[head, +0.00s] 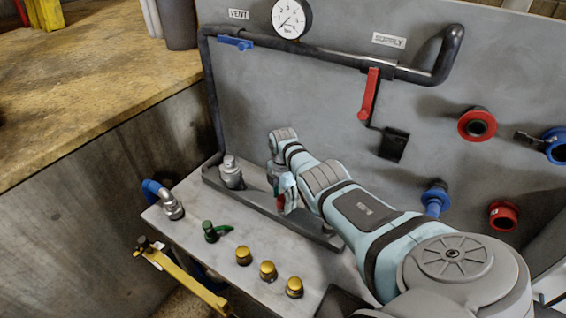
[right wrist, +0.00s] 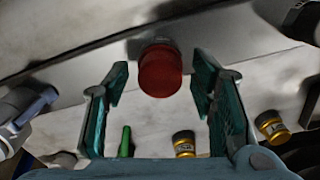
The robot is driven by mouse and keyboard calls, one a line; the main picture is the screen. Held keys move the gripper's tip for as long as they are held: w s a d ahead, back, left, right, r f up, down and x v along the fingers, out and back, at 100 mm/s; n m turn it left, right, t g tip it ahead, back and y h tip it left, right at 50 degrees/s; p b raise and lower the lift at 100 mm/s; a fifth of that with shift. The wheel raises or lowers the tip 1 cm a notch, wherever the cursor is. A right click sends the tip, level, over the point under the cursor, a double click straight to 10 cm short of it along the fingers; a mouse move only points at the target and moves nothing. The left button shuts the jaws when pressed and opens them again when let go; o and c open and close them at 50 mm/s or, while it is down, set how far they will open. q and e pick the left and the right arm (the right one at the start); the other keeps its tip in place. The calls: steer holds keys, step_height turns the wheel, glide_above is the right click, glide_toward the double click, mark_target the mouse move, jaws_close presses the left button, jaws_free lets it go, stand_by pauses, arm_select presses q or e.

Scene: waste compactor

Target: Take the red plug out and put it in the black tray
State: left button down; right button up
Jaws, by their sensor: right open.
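The red plug (right wrist: 160,70) is a round red cap in the right wrist view, standing between the two fingers of my right gripper (right wrist: 161,88). Gaps show on both sides of it, so the fingers are open around it and not closed on it. In the head view, only a bit of red (head: 280,203) shows under my right gripper (head: 286,188), and the rest is hidden. A dark, low-rimmed tray (head: 243,203) runs along the back of the bench, partly covered by my right arm. My left gripper is not in view.
Several brass caps (head: 268,270), a green-handled valve (head: 211,232) and a blue-handled fitting (head: 172,207) stand on the grey bench. A metal fitting (head: 231,172) stands at the tray's left end. The panel behind carries a red lever (head: 369,95) and red and blue couplings.

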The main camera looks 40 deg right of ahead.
steer(key=m, duration=0.7)
steer(key=shift+m, duration=0.3)
steer(key=m, duration=0.7)
jaws_close()
steer(key=n, duration=0.5)
steer(key=n, duration=0.5)
steer(key=shift+n, duration=0.4)
steer(key=n, duration=0.4)
steer(key=shift+n, duration=0.4)
